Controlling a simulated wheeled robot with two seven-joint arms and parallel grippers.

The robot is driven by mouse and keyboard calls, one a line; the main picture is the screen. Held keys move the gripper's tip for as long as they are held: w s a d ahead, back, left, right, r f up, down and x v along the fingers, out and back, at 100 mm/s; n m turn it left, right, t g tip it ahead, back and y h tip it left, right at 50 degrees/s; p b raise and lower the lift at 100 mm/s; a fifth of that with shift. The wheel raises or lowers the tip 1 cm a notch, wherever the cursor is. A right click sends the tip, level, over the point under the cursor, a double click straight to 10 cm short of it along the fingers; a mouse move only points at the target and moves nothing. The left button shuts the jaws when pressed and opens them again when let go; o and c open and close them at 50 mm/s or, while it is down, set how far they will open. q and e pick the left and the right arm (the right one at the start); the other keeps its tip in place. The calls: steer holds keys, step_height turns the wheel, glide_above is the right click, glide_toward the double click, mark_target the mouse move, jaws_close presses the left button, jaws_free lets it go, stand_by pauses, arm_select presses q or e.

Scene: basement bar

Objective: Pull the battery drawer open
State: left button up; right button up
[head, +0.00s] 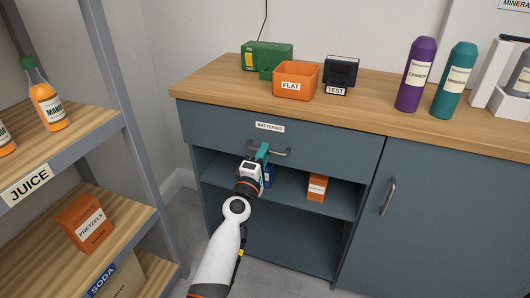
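The battery drawer (330,146) is the wide dark blue-grey front under the wooden counter, with a "BATTERIES" label (269,127). Its front looks flush with the cabinet, so it stands closed. A grey bar handle (281,153) sits below the label. My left gripper (262,152), with teal fingers, reaches up from below to the left part of the handle and hides that part. I cannot tell whether the fingers touch the bar, or whether they are open or shut on it. My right gripper is not in view.
On the counter (205,88) stand an orange "FLAT" bin (296,80), a green charger (268,56), a black tester (341,72) and bottles. An open shelf with an orange box (317,188) lies below the drawer. A juice rack (125,115) stands close on the left.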

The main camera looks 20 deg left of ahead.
arm_select(q)
steer(key=shift+w+r, duration=0.15)
steer(key=shift+w, duration=0.65)
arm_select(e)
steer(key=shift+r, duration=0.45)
arm_select(q)
steer(key=shift+c, duration=0.6)
jaws_close()
steer(key=shift+a, duration=0.1)
